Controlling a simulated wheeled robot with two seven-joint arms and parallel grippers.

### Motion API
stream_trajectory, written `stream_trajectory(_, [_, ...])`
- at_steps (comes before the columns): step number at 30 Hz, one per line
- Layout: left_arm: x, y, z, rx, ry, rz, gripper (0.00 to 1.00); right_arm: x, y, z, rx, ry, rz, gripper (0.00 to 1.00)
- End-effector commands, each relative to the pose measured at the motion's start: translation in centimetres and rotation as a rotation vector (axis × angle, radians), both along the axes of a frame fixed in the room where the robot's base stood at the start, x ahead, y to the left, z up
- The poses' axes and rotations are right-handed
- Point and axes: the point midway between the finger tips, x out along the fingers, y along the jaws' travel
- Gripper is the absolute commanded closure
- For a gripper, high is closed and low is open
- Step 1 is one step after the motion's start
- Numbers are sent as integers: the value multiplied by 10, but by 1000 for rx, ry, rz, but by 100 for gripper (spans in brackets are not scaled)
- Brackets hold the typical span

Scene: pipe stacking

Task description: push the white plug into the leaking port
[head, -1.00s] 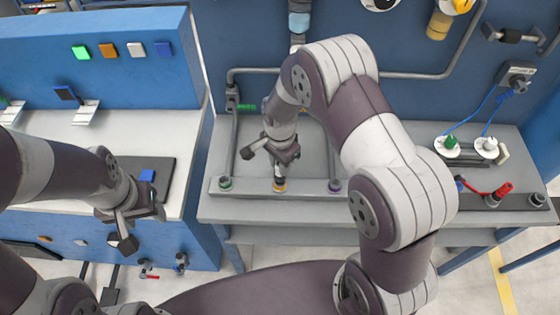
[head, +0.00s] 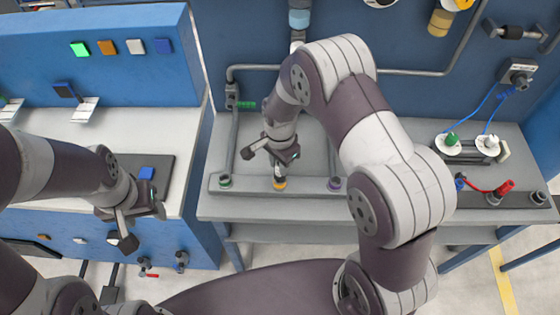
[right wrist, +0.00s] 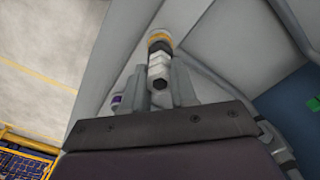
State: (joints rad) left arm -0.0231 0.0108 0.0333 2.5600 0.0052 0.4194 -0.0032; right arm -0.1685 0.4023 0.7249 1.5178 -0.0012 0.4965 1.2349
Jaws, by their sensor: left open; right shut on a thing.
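My right gripper (head: 281,158) is shut on the white plug (head: 279,172) above the bench, over the middle port with the yellow ring (head: 280,184). In the right wrist view the plug (right wrist: 159,68) stands between the fingers, its far end at the yellow ring (right wrist: 159,38). How deep the plug sits in the port cannot be told. A green-ringed port (head: 225,181) is to the left and a purple-ringed port (head: 334,184) to the right on the same grey bar. No leak is visible. My left gripper (head: 128,232) is open and empty at the left, away from the ports.
A grey pipe (head: 330,70) runs along the blue back wall. Two white round sockets (head: 453,146) with blue cables and a red lead (head: 503,187) lie at the right of the bench. A blue block (head: 147,173) rests on a dark mat at the left counter.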

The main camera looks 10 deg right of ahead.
Motion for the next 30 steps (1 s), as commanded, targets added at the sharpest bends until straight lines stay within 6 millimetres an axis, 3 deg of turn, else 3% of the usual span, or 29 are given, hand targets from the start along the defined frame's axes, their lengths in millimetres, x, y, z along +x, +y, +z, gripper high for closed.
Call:
stream_trajectory(22, [0,0,-8,0,0,0,43,0,0,-14,0,0,0,100])
stream_trajectory(23, [0,0,-8,0,0,0,43,0,0,-14,0,0,0,70])
stream_trajectory(25, [0,0,-8,0,0,0,43,0,0,-14,0,0,0,47])
stream_trajectory(30, [0,0,-8,0,0,0,43,0,0,-14,0,0,0,43])
